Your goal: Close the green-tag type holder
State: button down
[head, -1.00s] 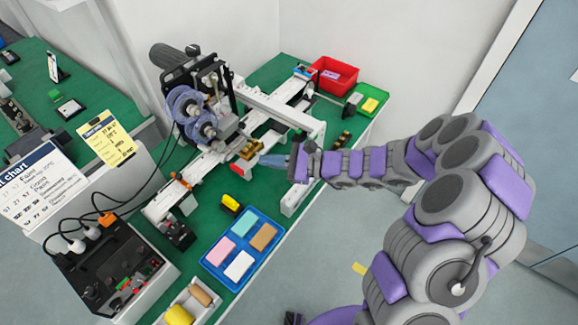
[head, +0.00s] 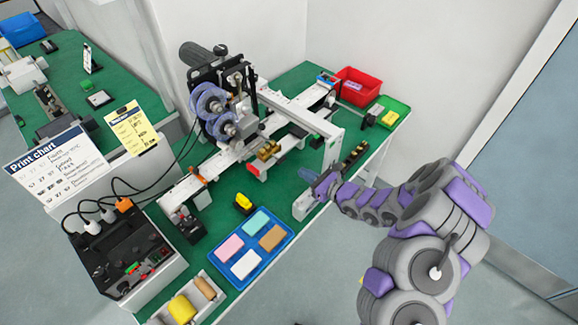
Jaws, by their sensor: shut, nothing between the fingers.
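A brass type holder (head: 268,150) sits at the middle of the white coder machine (head: 222,163), under its black head with purple reels. A second dark and brass holder-like part (head: 355,155) lies to the right, near the table edge. I cannot make out a green tag on either, nor whether either is open or closed. My gripper (head: 308,176) is shut and empty. It is to the right of the brass holder and apart from it, by a white block (head: 304,206) at the table's right edge. My wrist hides part of the table edge.
A blue tray (head: 247,282) with coloured blocks lies in front, beside a yellow and black item (head: 243,202). A red bin (head: 357,86) and green tray (head: 391,112) stand at the back right. A control box (head: 120,255) with cables is at left.

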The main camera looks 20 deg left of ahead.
aim_at(282, 160)
jog(key=b+x, duration=0.1)
jog(key=x, duration=0.6)
jog(key=shift+a, duration=0.4)
jog(key=shift+w, duration=0.1)
jog(key=shift+r+b+x, duration=0.2)
jog(key=shift+b+x, duration=0.75)
jog(key=shift+x, duration=0.95)
jog(key=shift+d+r, duration=0.1)
jog(key=shift+d, duration=0.25)
jog(key=p+v, duration=0.2)
jog(key=v, duration=1.1)
jog(key=shift+d+r, duration=0.1)
jog(key=shift+r+p, duration=0.15)
jog(key=shift+p, duration=0.35)
